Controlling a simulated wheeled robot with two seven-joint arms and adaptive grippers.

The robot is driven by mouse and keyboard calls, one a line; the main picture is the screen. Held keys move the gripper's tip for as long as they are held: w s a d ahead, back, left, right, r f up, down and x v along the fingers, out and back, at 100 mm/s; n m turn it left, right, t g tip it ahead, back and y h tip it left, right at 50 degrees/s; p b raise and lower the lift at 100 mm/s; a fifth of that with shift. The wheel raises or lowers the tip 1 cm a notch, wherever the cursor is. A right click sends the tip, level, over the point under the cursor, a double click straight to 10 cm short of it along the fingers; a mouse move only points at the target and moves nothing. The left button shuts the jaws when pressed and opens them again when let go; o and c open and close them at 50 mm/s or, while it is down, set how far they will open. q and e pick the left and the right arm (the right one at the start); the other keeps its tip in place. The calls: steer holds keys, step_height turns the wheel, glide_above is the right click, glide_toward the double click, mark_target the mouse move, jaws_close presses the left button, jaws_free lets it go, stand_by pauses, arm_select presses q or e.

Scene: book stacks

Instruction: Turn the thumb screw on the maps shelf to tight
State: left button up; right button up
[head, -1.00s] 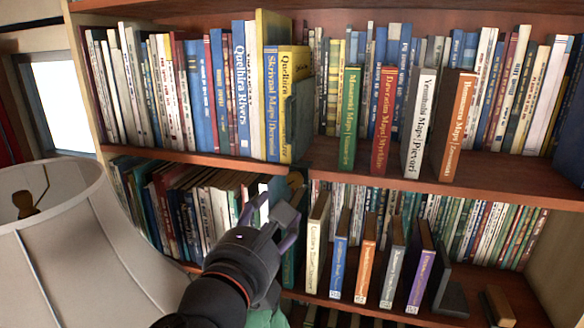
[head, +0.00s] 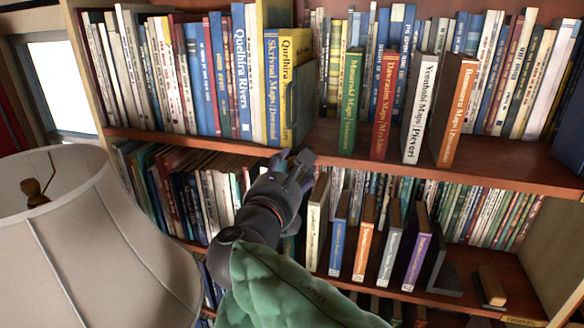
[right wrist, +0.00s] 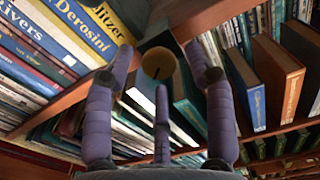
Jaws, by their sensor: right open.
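The thumb screw (right wrist: 158,63) is a round brass-coloured knob with a dark slot, under the shelf edge in the right wrist view. In the head view my right gripper hides it. The maps shelf (head: 400,158) is the upper reddish wooden board bearing the Maps books. My right gripper (head: 294,160) is at its front edge, near the upright divider. In the right wrist view the open purple fingers of my right gripper (right wrist: 160,76) are spread around the knob's outline. I cannot tell whether they touch it. My left gripper is not in view.
Maps books stand on the upper shelf, including a green one (head: 350,102) and a red one (head: 384,108). Smaller books, such as an orange one (head: 364,240), stand below, right of my arm. A large lampshade (head: 85,240) fills the lower left.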

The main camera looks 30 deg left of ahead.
jaws_close()
steer(key=shift+f, duration=0.25)
stand_by(0.6)
